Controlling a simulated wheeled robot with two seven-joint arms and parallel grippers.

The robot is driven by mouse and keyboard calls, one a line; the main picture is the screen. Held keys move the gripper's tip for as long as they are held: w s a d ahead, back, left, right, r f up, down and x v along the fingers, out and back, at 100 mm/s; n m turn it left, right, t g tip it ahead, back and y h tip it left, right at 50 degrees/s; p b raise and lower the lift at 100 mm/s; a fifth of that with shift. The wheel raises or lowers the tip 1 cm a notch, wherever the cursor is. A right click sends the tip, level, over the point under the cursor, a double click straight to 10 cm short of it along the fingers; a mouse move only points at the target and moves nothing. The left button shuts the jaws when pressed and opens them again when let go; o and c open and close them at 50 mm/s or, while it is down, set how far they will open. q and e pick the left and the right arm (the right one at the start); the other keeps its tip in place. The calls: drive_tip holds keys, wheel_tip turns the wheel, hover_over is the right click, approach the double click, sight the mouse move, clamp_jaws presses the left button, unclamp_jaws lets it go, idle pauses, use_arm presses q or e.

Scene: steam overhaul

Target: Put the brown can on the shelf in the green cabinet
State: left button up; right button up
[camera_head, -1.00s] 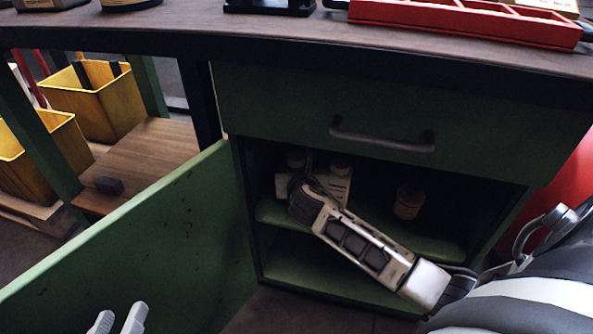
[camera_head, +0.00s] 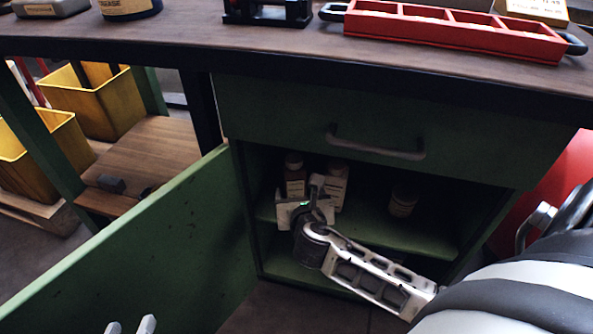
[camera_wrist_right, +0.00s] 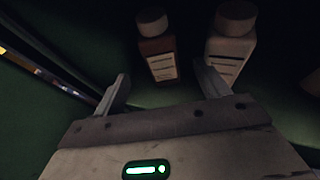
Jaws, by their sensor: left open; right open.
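A brown can (camera_head: 294,181) with a pale label and cap stands upright on the shelf (camera_head: 370,232) inside the open green cabinet (camera_head: 320,100). In the right wrist view the brown can (camera_wrist_right: 158,55) stands beyond my fingertips, roughly between their lines, with a gap. My right gripper (camera_head: 303,196) reaches into the cabinet in front of the can. It is open and empty, and its fingers show in the right wrist view (camera_wrist_right: 162,88). My left gripper (camera_head: 131,326) is open at the bottom edge of the head view, near the cabinet door.
A paler bottle (camera_head: 335,184) stands just right of the can, close to my right finger. Another container (camera_head: 402,203) stands further right on the shelf. The open green door (camera_head: 130,250) bounds the left side. A drawer (camera_head: 380,120) is above the opening.

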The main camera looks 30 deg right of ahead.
use_arm(q)
drive_tip(key=shift+w+a+f+g+y+p, duration=0.3)
drive_tip(key=shift+f+p, duration=0.1)
drive_tip(key=shift+f, duration=0.1)
use_arm(e)
drive_tip(key=s, duration=0.1)
drive_tip(key=s+a, duration=0.1)
drive_tip(key=s, duration=0.1)
drive_tip(key=s+a, duration=0.1)
drive_tip(key=shift+s+a, duration=0.1)
drive_tip(key=shift+s, duration=0.05)
